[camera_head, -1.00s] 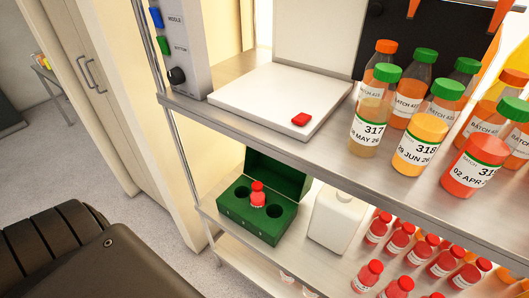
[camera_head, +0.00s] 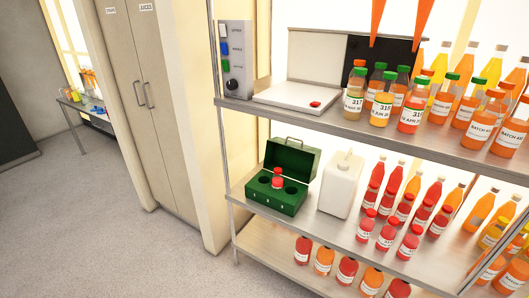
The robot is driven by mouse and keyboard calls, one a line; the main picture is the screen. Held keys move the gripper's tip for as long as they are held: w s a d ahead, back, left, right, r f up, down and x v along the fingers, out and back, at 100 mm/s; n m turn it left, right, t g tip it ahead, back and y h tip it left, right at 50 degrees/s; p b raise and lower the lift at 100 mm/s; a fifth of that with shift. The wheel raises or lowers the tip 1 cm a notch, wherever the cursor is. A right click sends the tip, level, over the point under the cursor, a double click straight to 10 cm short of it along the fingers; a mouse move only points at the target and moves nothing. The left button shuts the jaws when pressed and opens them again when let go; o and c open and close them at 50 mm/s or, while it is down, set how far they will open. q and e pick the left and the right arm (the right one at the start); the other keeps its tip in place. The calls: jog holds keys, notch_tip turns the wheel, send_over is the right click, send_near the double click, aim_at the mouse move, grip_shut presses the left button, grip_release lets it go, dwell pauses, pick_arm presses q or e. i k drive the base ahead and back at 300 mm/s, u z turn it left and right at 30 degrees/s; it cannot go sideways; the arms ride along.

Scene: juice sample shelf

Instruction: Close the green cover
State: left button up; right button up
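The green box (camera_head: 273,203) stands on the middle shelf, at its left end. Its green cover (camera_head: 291,157) is hinged at the back and stands open, tilted up, with a handle on its top edge. A small red-capped bottle (camera_head: 277,180) sits in one of the box's round holes; other holes look empty. Neither of my grippers shows in this view.
A white jug (camera_head: 341,185) stands close right of the box. Red bottles (camera_head: 384,235) fill the shelf further right. The upper shelf (camera_head: 330,125) above the box holds a white plate device (camera_head: 301,98) and juice bottles. Open floor (camera_head: 130,250) lies to the left.

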aim_at(298, 161)
jog(key=u, duration=0.55)
jog(key=i, duration=1.05)
jog(key=z, duration=0.7)
jog(key=i, duration=0.4)
jog(key=z, duration=0.6)
